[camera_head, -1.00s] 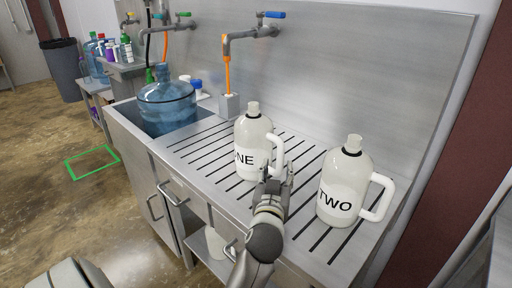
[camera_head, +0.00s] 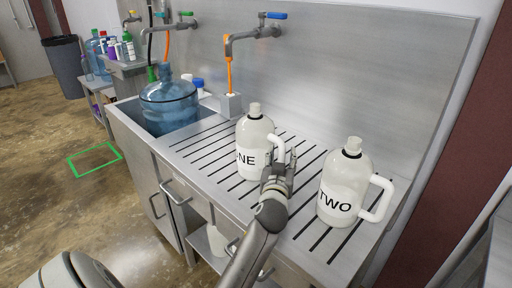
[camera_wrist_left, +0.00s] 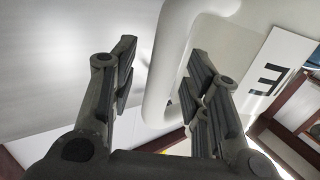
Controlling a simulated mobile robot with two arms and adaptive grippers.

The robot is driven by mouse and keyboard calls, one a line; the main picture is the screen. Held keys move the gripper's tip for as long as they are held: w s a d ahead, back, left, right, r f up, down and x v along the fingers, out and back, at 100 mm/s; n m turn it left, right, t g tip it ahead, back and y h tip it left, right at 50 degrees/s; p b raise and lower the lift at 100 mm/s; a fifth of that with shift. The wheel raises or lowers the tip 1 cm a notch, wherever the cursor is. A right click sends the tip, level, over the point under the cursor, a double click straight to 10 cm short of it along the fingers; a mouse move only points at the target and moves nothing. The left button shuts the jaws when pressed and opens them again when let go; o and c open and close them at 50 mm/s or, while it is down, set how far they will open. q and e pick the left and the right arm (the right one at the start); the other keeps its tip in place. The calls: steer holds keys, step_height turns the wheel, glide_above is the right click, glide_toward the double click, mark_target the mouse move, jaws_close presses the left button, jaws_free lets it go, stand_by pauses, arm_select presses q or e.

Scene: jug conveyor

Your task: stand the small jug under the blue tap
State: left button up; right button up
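Two white jugs stand upright on the slatted metal drainboard: one labelled ONE (camera_head: 255,140), left, and one labelled TWO (camera_head: 344,185), right. They look close in size. The blue-handled tap (camera_head: 255,32) is on the back wall, behind and left of jug ONE, with an orange hose hanging from it. My left gripper (camera_head: 281,158) is at the handle side of jug ONE. In the left wrist view its fingers (camera_wrist_left: 163,62) are apart, with the jug's handle (camera_wrist_left: 168,75) showing between them; contact cannot be told. My right gripper is not in view.
A large blue water bottle (camera_head: 168,104) stands in the sink on the left. A grey block (camera_head: 230,104) is below the blue tap's hose. A green-handled tap (camera_head: 170,20) is further left. The drainboard (camera_head: 200,150) is clear left of jug ONE.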

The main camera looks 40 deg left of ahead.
arm_select(q)
jaws_close()
